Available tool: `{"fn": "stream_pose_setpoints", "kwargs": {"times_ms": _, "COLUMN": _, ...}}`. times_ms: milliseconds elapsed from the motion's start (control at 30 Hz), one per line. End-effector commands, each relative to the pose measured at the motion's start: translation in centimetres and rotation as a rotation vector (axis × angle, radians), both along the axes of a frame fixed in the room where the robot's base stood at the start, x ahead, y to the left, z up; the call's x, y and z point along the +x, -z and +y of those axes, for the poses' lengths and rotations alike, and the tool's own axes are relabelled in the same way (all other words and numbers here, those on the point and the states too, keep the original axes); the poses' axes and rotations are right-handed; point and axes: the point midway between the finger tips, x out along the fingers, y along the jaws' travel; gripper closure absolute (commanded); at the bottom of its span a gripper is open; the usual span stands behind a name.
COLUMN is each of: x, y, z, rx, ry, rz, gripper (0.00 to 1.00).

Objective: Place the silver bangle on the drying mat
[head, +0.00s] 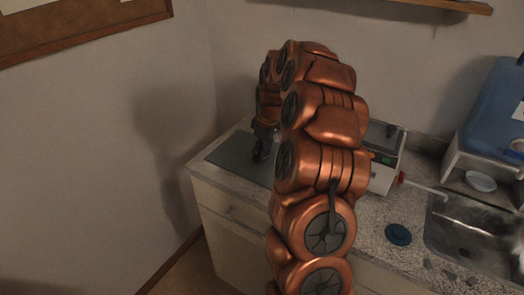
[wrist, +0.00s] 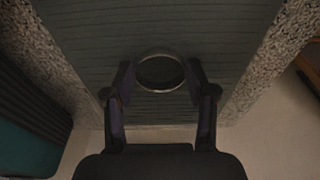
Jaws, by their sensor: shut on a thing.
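The silver bangle (wrist: 161,56) is a thin metal ring in the wrist view, held between the two fingertips of my gripper (wrist: 161,78). The drying mat (wrist: 208,22) is a dark grey-green ribbed sheet below the bangle in the wrist view. In the head view, the mat (head: 236,150) lies on the counter's left end, and my gripper (head: 263,146) is low over it, partly behind my arm. I cannot tell whether the bangle touches the mat. The bangle cannot be made out in the head view.
The speckled counter (head: 382,212) carries a white device (head: 384,172) just right of my arm. A blue container (head: 492,108) stands on a white shelf at the right. A wall is on the left.

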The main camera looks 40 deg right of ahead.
Motion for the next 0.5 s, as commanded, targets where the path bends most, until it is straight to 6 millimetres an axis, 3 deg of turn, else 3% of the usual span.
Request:
{"fn": "stream_pose_setpoints", "kwargs": {"times_ms": 167, "x": -0.01, "y": 0.41, "z": 0.02, "rx": 0.001, "ry": 0.0, "rz": 0.0, "gripper": 0.78}}
{"fn": "stream_pose_setpoints", "kwargs": {"times_ms": 200, "x": -0.01, "y": 0.43, "z": 0.02, "rx": 0.001, "ry": 0.0, "rz": 0.0, "gripper": 0.43}}
{"fn": "stream_pose_setpoints", "kwargs": {"times_ms": 433, "x": -0.03, "y": 0.34, "z": 0.02, "rx": 0.001, "ry": 0.0, "rz": 0.001, "gripper": 0.19}}
{"fn": "stream_pose_setpoints", "kwargs": {"times_ms": 500, "x": -0.03, "y": 0.34, "z": 0.02, "rx": 0.001, "ry": 0.0, "rz": 0.001, "gripper": 0.19}}
